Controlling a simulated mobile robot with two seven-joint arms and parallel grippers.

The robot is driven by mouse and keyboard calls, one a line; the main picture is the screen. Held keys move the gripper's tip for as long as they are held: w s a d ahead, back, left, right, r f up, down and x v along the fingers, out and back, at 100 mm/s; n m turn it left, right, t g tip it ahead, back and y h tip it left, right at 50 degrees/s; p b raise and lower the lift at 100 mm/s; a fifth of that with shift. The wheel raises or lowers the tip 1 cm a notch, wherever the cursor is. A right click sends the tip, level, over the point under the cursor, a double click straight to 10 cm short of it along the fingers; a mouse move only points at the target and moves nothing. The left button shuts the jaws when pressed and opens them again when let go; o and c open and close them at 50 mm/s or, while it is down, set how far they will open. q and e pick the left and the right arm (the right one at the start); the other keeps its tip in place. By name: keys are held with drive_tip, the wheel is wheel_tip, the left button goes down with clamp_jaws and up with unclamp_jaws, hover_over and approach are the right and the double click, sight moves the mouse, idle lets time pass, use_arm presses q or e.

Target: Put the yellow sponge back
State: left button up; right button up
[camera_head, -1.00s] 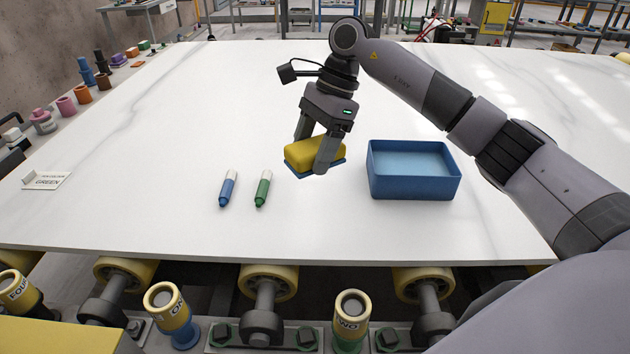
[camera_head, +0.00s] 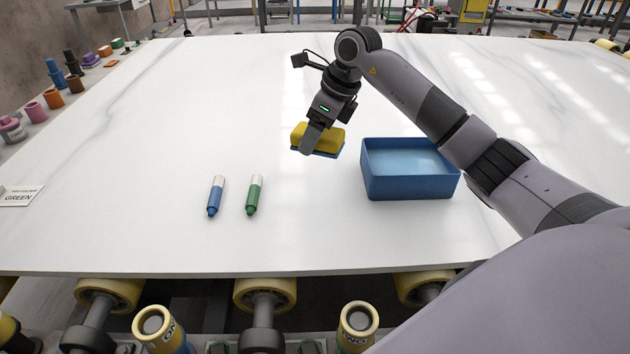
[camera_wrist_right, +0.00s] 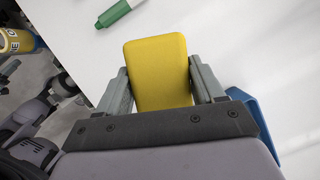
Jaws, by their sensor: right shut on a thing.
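The yellow sponge (camera_head: 325,136) has a blue underside and is held by my right gripper (camera_head: 318,137), left of the blue tray (camera_head: 412,188) and apart from it. In the right wrist view the sponge (camera_wrist_right: 158,72) sits between both fingers of my right gripper (camera_wrist_right: 160,88). It hangs above the white slab. The tray is open at the top, and the part of its inside that shows is empty. A corner of it also shows in the right wrist view (camera_wrist_right: 252,112). My left gripper is not in view.
A blue marker (camera_head: 215,197) and a green marker (camera_head: 254,196) lie on the white slab (camera_head: 130,150), left of the tray. A sign reading GREEN (camera_head: 20,196) is at the left edge. Several coloured cylinders line the far left. The slab's middle is clear.

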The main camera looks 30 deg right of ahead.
sight(341, 135)
wheel_tip(341, 135, down, 12)
drive_tip(key=shift+f, duration=0.1)
idle(0.4)
drive_tip(key=shift+f, duration=0.1)
drive_tip(key=shift+f, duration=0.15)
drive_tip(key=o, duration=0.9)
drive_tip(key=shift+o, duration=0.2)
drive_tip(key=shift+r, duration=0.2)
drive_tip(key=v, duration=1.2)
